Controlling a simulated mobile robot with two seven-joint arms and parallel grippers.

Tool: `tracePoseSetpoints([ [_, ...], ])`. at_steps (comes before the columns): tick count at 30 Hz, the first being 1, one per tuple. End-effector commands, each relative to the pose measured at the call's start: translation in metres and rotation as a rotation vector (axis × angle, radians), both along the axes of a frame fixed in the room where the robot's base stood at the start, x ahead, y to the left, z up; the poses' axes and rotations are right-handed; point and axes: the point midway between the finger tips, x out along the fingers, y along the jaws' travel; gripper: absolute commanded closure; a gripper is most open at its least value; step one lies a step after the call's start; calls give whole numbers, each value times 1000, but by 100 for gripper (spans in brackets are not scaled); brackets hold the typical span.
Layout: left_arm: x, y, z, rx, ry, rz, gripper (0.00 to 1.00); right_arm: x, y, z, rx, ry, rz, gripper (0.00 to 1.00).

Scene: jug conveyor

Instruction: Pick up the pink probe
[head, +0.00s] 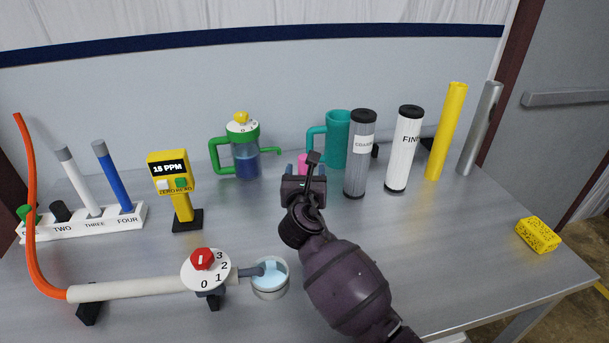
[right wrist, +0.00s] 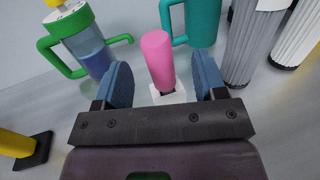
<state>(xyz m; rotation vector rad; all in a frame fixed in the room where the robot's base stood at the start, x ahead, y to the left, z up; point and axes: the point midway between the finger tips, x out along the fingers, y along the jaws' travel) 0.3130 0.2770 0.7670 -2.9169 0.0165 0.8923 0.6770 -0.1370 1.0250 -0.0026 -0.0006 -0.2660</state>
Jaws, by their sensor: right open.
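The pink probe (right wrist: 158,58) stands upright in a small white base (right wrist: 168,95) in the right wrist view. In the head view only a bit of the probe (head: 303,160) shows behind my right gripper. My right gripper (head: 304,172) is open, with its two blue fingers (right wrist: 163,82) on either side of the probe's lower part in the right wrist view. I see gaps between the probe and both fingers. The probe's base is partly hidden by the gripper body. My left gripper is not in view.
A green-handled jug (head: 245,162) stands left of the probe, and a teal jug (head: 338,140) behind it. Grey (head: 361,160) and white (head: 403,150) cylinders stand close on the right. A yellow meter (head: 178,190), a valve pipe (head: 140,287) and a cup (head: 270,288) stand left.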

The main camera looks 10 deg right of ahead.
Motion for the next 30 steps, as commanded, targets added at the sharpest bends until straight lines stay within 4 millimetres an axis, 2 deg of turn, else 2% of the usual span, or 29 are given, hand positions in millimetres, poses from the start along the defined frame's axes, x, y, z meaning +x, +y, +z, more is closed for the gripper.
tracePoseSetpoints([
  [3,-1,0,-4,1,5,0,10,11,-3,-1,0,0,0,35],
  [8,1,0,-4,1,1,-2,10,19,-5,-1,1,1,0,35],
  [19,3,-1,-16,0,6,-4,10,62,-12,-6,2,0,0,35],
  [28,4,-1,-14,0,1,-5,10,66,-14,-4,3,0,0,35],
  [30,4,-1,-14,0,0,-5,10,66,-14,-4,3,0,0,44],
])
